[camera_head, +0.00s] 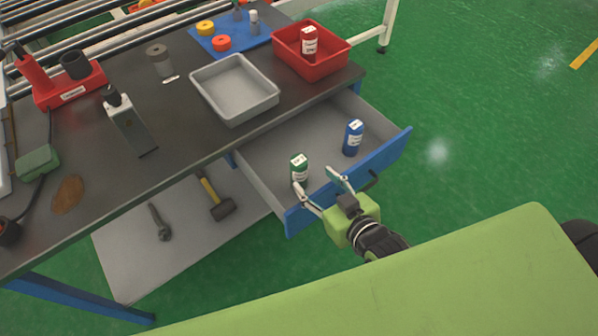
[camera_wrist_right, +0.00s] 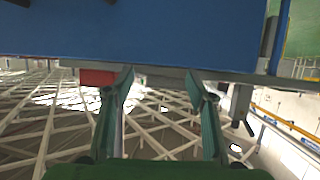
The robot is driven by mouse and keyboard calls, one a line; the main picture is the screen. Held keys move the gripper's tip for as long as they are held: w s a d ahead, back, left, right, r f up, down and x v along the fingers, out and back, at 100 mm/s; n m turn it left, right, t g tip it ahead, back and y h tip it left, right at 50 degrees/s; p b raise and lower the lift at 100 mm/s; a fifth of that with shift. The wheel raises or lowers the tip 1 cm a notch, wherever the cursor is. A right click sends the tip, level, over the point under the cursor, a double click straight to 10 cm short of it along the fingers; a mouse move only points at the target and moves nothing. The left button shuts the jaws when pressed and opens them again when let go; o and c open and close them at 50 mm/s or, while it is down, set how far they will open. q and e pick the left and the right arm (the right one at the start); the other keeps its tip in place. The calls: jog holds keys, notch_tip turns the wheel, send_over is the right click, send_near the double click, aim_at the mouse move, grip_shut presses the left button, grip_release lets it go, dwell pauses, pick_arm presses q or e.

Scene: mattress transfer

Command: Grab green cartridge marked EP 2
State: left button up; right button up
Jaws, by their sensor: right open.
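A green cartridge with a white label and white top (camera_head: 299,169) stands upright in the open drawer (camera_head: 262,160), near its front left. The label text is too small to read surely. A blue cartridge (camera_head: 353,138) stands upright farther right in the same drawer. My right gripper (camera_head: 316,180) is open and empty at the drawer's blue front, its left fingertip by the green cartridge's lower part; I cannot tell whether they touch. In the right wrist view the open fingers (camera_wrist_right: 159,78) point at the blue drawer front (camera_wrist_right: 150,32), and no cartridge shows. My left gripper is not in view.
On the dark workbench (camera_head: 190,125) are a grey tray (camera_head: 236,88), a red bin (camera_head: 325,62) holding a red-labelled bottle (camera_head: 309,40), and a blue mat (camera_head: 245,38). A hammer (camera_head: 214,198) lies on the lower shelf (camera_head: 125,262). The green floor to the right is clear.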

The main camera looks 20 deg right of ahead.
aim_at(302, 166)
jog(key=x, duration=0.3)
jog(key=shift+w+a+f, duration=0.1)
jog(key=shift+w+f, duration=0.05)
jog(key=shift+w, duration=0.15)
jog(key=shift+w+f, duration=0.1)
jog(key=shift+w, duration=0.45)
jog(key=x, duration=0.4)
jog(key=shift+w+f, duration=0.1)
jog(key=c, duration=1.4)
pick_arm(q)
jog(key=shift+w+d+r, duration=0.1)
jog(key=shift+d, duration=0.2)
pick_arm(e)
grip_shut()
